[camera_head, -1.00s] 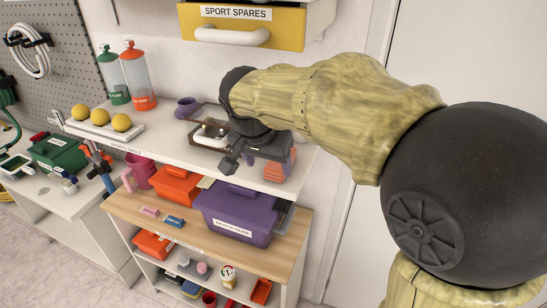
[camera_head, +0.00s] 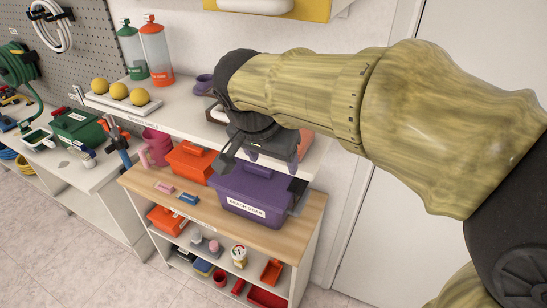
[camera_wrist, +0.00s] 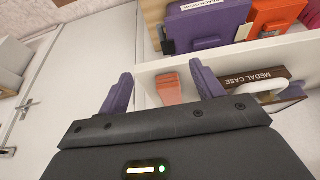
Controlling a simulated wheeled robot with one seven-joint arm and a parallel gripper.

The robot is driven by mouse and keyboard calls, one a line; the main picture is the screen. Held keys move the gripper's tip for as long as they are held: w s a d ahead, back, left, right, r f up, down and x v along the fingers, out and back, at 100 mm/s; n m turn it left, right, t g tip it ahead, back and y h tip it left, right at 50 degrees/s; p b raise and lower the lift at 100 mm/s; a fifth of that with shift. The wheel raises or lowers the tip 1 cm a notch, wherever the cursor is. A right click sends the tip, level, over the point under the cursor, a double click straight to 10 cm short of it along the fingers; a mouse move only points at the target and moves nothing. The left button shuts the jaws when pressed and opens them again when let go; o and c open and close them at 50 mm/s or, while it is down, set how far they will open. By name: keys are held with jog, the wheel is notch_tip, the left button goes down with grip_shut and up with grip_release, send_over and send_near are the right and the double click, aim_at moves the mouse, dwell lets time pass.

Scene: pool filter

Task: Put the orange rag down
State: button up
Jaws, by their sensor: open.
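The orange rag (camera_wrist: 169,88) lies on the white upper shelf near its right end, seen between my two purple fingers in the wrist view. In the head view only a small part of the rag (camera_head: 305,145) shows; my gripper hides the rest. My gripper (camera_wrist: 162,84) is open, with its fingers apart on either side of the rag in that picture. In the head view my gripper (camera_head: 232,150) hangs over the front right part of the shelf. I cannot tell whether a finger touches the rag.
A medal case (camera_wrist: 255,80) is beside the rag. A tray of yellow balls (camera_head: 118,95) and two bottles (camera_head: 156,52) stand further left on the shelf. A purple beach gear box (camera_head: 252,190) and an orange box (camera_head: 190,162) are on the wooden shelf below. A white door is at right.

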jog(key=s+d+f+n+g, duration=0.1)
jog(key=s+d+f+n, duration=0.1)
jog(key=d+f, duration=0.7)
jog(key=s+d+f+n+y, duration=0.1)
jog(key=s+d+f+n, duration=0.1)
jog(key=d+f, duration=0.8)
jog(key=shift+s+d+f+g+y, duration=0.3)
jog(key=shift+s+d+g, duration=0.1)
jog(key=shift+s+d, duration=0.35)
jog(key=shift+w, duration=0.1)
jog(key=shift+a, duration=0.15)
